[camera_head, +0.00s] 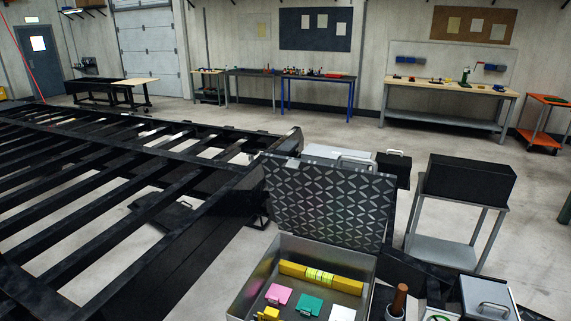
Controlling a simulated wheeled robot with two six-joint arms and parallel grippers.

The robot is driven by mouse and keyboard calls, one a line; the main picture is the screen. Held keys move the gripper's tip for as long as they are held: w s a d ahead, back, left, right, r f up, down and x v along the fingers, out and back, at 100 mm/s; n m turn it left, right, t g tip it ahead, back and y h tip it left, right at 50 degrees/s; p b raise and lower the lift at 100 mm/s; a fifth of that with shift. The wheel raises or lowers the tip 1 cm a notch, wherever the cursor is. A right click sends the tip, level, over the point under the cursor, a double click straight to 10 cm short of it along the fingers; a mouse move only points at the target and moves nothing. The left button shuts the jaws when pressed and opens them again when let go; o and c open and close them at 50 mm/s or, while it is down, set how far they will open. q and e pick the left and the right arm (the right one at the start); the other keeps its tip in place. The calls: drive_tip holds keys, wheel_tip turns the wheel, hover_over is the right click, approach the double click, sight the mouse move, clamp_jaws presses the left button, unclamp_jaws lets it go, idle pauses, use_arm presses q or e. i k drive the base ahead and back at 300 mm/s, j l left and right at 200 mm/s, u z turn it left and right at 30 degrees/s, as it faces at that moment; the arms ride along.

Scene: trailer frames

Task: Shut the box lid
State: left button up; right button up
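A metal box (362,292) stands open at the bottom centre, its lower part cut off by the picture's edge. Its dark diamond-plate lid (328,208) stands raised at the back, leaning slightly. Inside the box lie a yellow bar (345,284) with a paler middle, a pink piece (278,294), a green piece (309,304), a white piece (342,314) and a small yellow object (268,314). Neither of my grippers is in view.
A black trailer frame (160,228) fills the left. Right of the box are a brown-handled tool (399,300), a grey case (487,297) and a stand (440,250) with a black box (470,178). Workbenches (443,95) line the back wall. Open floor lies beyond.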

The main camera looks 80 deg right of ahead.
sight(338, 205)
drive_tip(key=z, duration=0.5)
drive_tip(key=l+z, duration=0.1)
drive_tip(key=z, duration=0.85)
drive_tip(key=l+z, duration=0.1)
drive_tip(key=z, duration=0.9)
drive_tip(key=l+z, duration=0.1)
drive_tip(key=z, duration=0.4)
drive_tip(key=i+l+z, duration=0.35)
drive_tip(key=i, duration=0.3)
drive_tip(key=i+l+u, duration=0.1)
drive_tip(key=l, duration=0.15)
drive_tip(key=i+l+u, duration=0.15)
drive_tip(key=k+l, duration=0.05)
